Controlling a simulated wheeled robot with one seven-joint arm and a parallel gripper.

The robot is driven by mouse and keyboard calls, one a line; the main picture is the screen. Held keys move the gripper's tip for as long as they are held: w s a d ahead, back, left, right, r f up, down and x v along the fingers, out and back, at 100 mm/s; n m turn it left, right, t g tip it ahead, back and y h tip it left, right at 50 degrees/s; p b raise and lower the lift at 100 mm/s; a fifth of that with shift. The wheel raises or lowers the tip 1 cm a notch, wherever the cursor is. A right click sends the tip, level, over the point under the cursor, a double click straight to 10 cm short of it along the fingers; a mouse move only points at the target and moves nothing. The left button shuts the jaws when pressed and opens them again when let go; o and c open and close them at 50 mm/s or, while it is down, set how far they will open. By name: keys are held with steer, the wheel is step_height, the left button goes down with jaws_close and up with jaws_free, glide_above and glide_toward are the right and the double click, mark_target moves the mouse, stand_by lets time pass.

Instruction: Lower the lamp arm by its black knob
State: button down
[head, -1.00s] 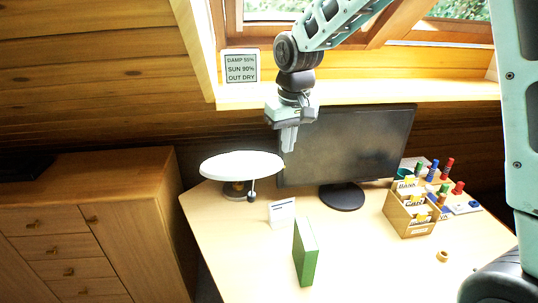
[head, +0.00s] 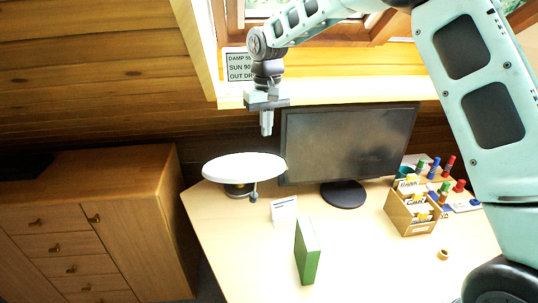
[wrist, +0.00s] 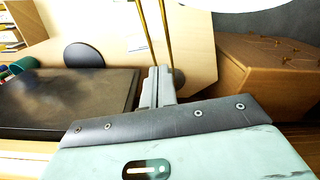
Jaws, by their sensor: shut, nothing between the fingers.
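The lamp has a white disc-shaped shade (head: 240,166) over the desk's back left part. Its dark round knob (head: 254,196) hangs on a short stem below the shade's front right edge. My gripper (head: 267,133) points down, shut and empty, and appears above the shade's right end with a gap in the picture. In the wrist view my gripper's fingers (wrist: 160,72) are together. Two thin brass rods (wrist: 167,30), apparently the lamp's, run up from near the fingertips; I cannot tell if they touch. I cannot make out the knob in that view.
The monitor (head: 350,145) stands right of the lamp. A small white card (head: 284,211) and a green upright book (head: 307,252) stand in front. A wooden card box (head: 412,213) is at right. The desk's front left is clear. A window ledge (head: 330,92) lies behind.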

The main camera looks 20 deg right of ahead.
step_height(320, 180, down, 5)
steer(key=shift+a+f+p, duration=0.1)
steer(key=shift+f+p, duration=0.05)
steer(key=shift+p, duration=0.8)
steer(key=s+f+p, duration=0.1)
steer(key=s+f, duration=0.1)
steer(key=f, duration=0.1)
steer(key=shift+s+p, duration=0.2)
steer(key=shift+p, duration=0.15)
steer(key=shift+s+f, duration=0.1)
steer(key=shift+f, duration=0.1)
